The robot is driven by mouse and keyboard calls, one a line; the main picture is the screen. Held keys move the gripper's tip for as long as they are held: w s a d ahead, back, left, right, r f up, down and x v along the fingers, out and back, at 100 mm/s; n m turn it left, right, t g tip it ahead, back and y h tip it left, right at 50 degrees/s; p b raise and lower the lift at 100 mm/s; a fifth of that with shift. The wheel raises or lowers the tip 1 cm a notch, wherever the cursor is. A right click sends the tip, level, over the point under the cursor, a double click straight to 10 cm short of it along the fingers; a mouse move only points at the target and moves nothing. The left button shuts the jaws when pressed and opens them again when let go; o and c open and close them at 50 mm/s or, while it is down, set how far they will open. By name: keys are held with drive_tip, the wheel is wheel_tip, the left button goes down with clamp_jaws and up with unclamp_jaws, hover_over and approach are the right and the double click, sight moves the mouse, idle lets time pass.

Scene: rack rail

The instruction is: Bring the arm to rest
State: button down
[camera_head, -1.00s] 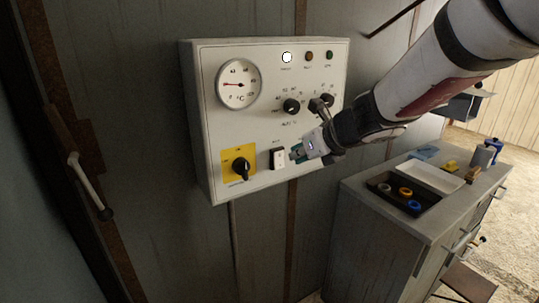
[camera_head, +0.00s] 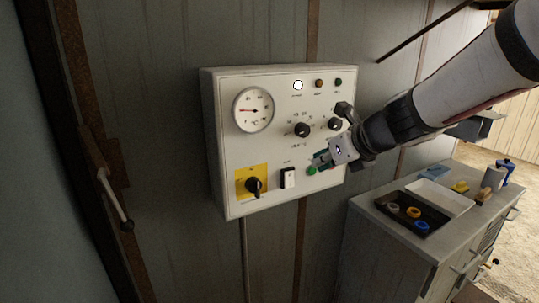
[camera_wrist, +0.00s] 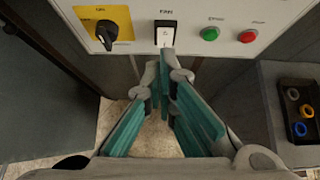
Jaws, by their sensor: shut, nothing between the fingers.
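My gripper (camera_head: 320,163) is shut and empty in front of the lower right part of a white control panel (camera_head: 218,150). In the wrist view its teal-padded fingers (camera_wrist: 166,60) meet just below the white fan rocker switch (camera_wrist: 165,33); whether they touch the panel I cannot tell. In the head view this switch (camera_head: 288,177) stands left of the fingertips. A green button (camera_wrist: 209,34) and a red button (camera_wrist: 247,36) sit to the right in the wrist view. A black rotary switch on a yellow plate (camera_head: 253,184) is at the panel's lower left.
A grey cabinet (camera_head: 395,240) stands below and right of the panel. On it are a black tray with coloured rings (camera_head: 413,221), a white tray (camera_head: 440,197) and small items. A door handle (camera_head: 115,200) is at the left.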

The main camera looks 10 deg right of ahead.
drive_tip(key=s+a+r+n+g, duration=0.1)
drive_tip(key=s+a+n, duration=0.2)
drive_tip(key=s+n, duration=0.5)
drive_tip(key=s+a+n+g, duration=0.2)
drive_tip(key=s+a+n, duration=0.3)
drive_tip(key=n, duration=0.5)
drive_tip(key=s+d+f+n+h, duration=0.1)
drive_tip(key=s+d+n, duration=0.1)
drive_tip(key=s+n, duration=0.4)
drive_tip(key=s+d+f+n+g+h, duration=0.1)
drive_tip(key=s+d+n+h, duration=0.1)
drive_tip(key=s+n, duration=0.4)
drive_tip(key=shift+s+d+f+n+b, duration=0.35)
drive_tip(key=shift+d+n, duration=0.25)
drive_tip(key=shift+n, duration=0.5)
